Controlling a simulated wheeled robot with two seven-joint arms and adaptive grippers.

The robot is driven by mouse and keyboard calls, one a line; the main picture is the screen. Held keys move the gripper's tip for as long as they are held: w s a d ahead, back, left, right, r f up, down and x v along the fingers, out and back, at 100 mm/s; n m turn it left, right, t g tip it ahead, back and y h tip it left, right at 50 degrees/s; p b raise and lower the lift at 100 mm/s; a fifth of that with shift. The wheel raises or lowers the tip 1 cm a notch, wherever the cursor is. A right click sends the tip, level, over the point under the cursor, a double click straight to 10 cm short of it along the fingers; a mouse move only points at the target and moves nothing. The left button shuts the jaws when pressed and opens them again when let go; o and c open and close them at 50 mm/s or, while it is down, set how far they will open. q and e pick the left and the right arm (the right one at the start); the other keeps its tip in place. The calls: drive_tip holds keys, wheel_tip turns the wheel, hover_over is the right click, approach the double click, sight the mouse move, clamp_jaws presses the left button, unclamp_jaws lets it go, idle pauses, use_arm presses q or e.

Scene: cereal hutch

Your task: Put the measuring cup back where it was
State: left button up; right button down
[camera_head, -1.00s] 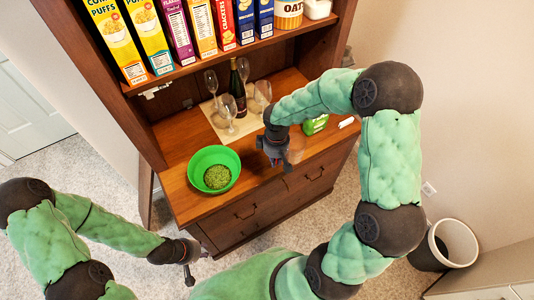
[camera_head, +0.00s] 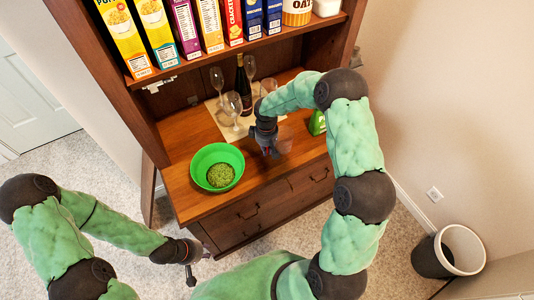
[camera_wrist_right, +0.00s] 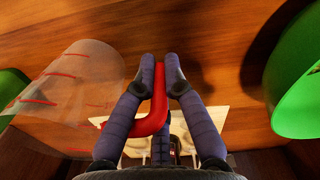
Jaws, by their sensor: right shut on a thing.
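The measuring cup (camera_wrist_right: 75,85) is clear with red markings and a red handle (camera_wrist_right: 159,95). My right gripper (camera_wrist_right: 160,70) is shut on the handle, with the cup body to the left of the fingers in the right wrist view. In the head view the right gripper (camera_head: 268,152) is over the counter, right of the green bowl, and the cup (camera_head: 284,144) shows faintly beside it. I cannot tell whether the cup touches the wood. My left gripper (camera_head: 190,276) hangs low in front of the hutch, away from the cup; its jaw opening is unclear.
The green bowl (camera_head: 205,157) with green contents stands on the counter (camera_head: 190,140). Behind are glasses (camera_head: 234,108) and a dark bottle (camera_head: 241,78) on a pale mat. A green item (camera_head: 318,122) is right of the gripper. Cereal boxes (camera_head: 155,35) fill the shelf above.

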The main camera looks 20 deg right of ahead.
drive_tip(key=shift+f, duration=1.2)
drive_tip(key=shift+f+b, duration=0.15)
drive_tip(key=shift+b, duration=0.15)
drive_tip(key=c, duration=1.3)
unclamp_jaws()
drive_tip(key=shift+r, duration=0.25)
wheel_tip(320, 180, up, 12)
drive_tip(key=p, duration=0.3)
drive_tip(key=shift+a+f, duration=0.1)
